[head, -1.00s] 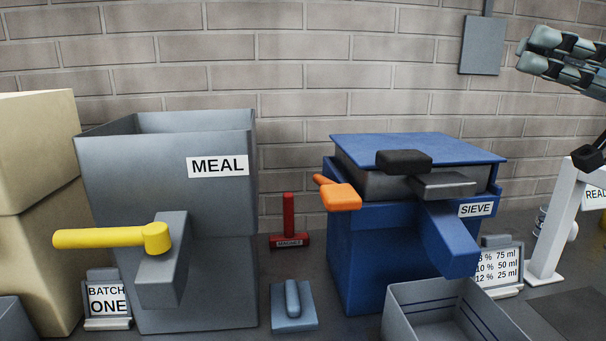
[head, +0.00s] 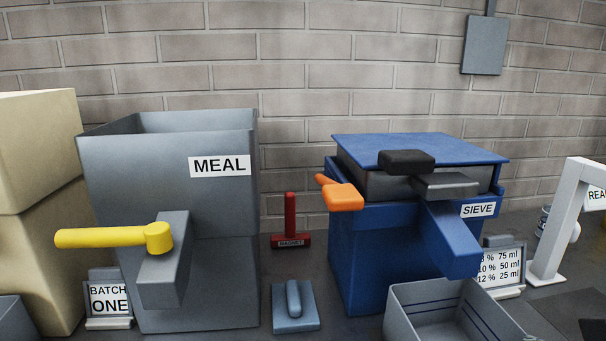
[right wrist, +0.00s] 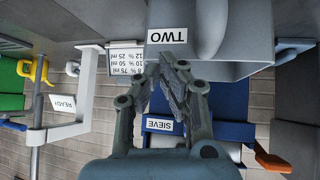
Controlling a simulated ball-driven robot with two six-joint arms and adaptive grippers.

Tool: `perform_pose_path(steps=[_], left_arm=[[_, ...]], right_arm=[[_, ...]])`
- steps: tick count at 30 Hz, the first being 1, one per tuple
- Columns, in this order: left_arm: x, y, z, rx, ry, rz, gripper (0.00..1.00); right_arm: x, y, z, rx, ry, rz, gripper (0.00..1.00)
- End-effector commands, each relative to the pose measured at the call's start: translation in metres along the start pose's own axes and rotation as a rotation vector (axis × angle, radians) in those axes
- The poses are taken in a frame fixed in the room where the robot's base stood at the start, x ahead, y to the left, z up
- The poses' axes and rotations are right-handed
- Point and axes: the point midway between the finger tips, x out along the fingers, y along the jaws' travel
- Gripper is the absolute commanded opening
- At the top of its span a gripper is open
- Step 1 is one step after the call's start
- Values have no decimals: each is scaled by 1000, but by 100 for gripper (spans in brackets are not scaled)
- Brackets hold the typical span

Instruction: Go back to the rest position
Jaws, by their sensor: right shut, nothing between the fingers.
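My right gripper (right wrist: 174,64) shows in the right wrist view, with its fingers shut and nothing between them. In that view, which is upside down, a grey container labelled TWO (right wrist: 235,68) appears beyond the fingertips. The blue sieve (right wrist: 228,133) appears behind and beside the fingers. I cannot tell how far the gripper is from either. Neither gripper can be made out in the head view, and my left gripper is in no view.
The grey MEAL bin (head: 215,210) with its yellow handle (head: 100,237) stands left. The blue sieve (head: 380,250) with an orange handle (head: 345,197) stands right of centre, a grey bin (head: 420,310) before it. A red magnet (head: 291,220) stands between. A white stand (head: 565,220) is far right.

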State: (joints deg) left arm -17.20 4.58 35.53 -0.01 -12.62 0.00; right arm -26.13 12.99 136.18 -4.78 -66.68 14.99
Motion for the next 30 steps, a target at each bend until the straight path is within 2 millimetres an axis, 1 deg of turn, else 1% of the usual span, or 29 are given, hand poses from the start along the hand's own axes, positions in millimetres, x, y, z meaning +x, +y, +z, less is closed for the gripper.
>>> perform_pose_path(steps=[1,3,5,9,11,15,17,20,23,24,26,27,29,30], left_arm=[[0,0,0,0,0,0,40],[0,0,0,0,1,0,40],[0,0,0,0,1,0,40],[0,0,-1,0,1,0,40],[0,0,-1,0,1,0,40],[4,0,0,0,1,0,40],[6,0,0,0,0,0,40],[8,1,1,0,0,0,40],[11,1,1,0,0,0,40],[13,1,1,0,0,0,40],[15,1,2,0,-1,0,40],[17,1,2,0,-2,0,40],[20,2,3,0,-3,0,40],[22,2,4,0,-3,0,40]], right_arm=[[-6,-4,19,-18,-70,-7,0],[-16,-8,43,-49,-163,-19,0],[-25,-12,62,-74,-237,-33,0],[-48,-21,102,-132,-395,-78,0],[-60,-25,118,-158,-462,-101,0],[-17,-26,144,-158,-480,-95,0],[0,-26,157,-156,-488,-94,0],[29,-27,182,-152,-503,-92,0],[60,-27,214,-149,-521,-90,0],[73,-27,229,-148,-528,-89,0],[93,-27,256,-145,-542,-88,0],[107,-26,278,-144,-552,-87,0],[126,-25,315,-141,-570,-86,0],[138,-24,342,-139,-583,-85,0]])
